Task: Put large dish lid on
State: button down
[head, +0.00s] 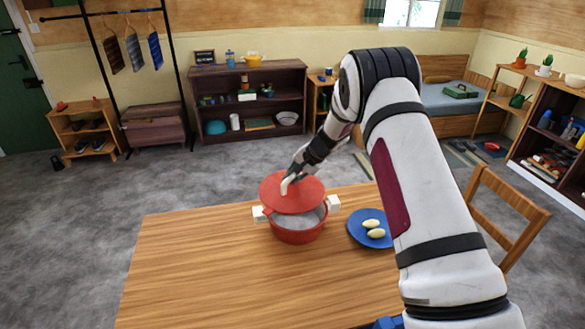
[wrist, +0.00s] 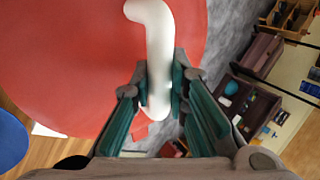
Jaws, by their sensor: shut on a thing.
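The large red lid (head: 283,196) is held above the red pot (head: 297,233), tilted and covering the back part of its opening. The front of the pot's grey inside shows below the lid's edge. The pot stands on the wooden table and has white side handles. My gripper (head: 294,179) is shut on the lid's white curved handle. In the wrist view, my gripper's fingers (wrist: 160,92) pinch one end of the white handle (wrist: 155,45), and the red lid (wrist: 75,60) fills the left side. Whether the lid touches the pot's rim is unclear.
A blue plate (head: 357,229) with pale oval items (head: 375,233) is right of the pot. The wooden table (head: 200,270) is clear at the left and front. A wooden chair (head: 505,212) stands at the right. Shelves line the far wall.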

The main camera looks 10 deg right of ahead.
aim_at(299, 187)
jog(key=shift+s+d+r+p, duration=0.15)
jog(key=shift+s+d+p, duration=0.3)
jog(key=shift+d, duration=0.2)
jog(key=shift+d+f, duration=0.2)
jog(key=shift+f, duration=1.75)
jog(key=shift+f, duration=0.35)
jog(key=shift+f, duration=0.8)
jog(key=shift+f+b, duration=0.1)
jog(key=shift+b, duration=0.2)
jog(key=shift+f, duration=0.35)
jog(key=shift+f, duration=0.3)
